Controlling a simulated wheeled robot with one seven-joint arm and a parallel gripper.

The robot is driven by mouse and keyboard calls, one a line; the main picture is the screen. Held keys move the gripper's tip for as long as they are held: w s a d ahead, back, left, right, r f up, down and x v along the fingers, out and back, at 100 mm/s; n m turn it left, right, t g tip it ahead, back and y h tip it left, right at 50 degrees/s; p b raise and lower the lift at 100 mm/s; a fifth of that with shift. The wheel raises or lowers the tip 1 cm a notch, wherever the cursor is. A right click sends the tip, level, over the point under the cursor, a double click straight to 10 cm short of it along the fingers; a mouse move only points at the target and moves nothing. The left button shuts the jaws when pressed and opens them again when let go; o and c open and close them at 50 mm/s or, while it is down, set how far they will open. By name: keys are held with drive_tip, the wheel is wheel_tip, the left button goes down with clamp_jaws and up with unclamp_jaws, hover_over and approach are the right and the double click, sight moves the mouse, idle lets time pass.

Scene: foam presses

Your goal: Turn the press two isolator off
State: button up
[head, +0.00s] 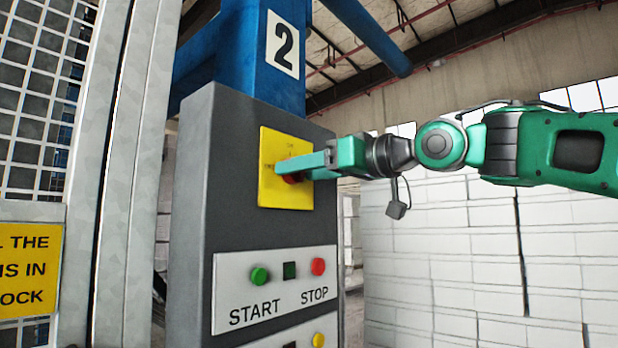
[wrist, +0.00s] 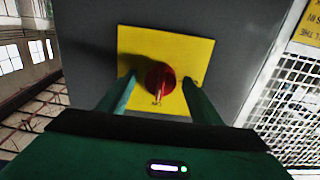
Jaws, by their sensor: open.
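The press two isolator is a red rotary knob (wrist: 160,79) on a yellow plate (wrist: 188,50). In the wrist view its pale pointer mark faces the ON lettering at the picture's bottom side of the plate. In the head view the yellow plate (head: 272,195) is on the grey control post under the number 2 sign (head: 283,44), and the knob (head: 292,179) is mostly hidden behind my fingers. My gripper (head: 291,169) is open at the plate. In the wrist view its fingers (wrist: 158,90) stand on either side of the knob, with gaps visible; contact cannot be told.
Below the isolator is a white panel (head: 232,285) with a green START button (head: 259,275) and a red STOP button (head: 318,266). A yellow button (head: 318,339) is lower down. A mesh guard fence (head: 40,100) stands left; white stacked blocks (head: 440,260) stand behind at right.

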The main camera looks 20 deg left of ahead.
drive_tip(key=c, duration=1.1)
drive_tip(key=shift+o, duration=0.2)
drive_tip(key=shift+w, duration=0.1)
drive_tip(key=shift+n, duration=0.3)
drive_tip(key=shift+w+d+n, duration=0.1)
drive_tip(key=shift+n, duration=4.2)
drive_tip(key=shift+w+n, duration=0.1)
drive_tip(key=shift+n, duration=4.2)
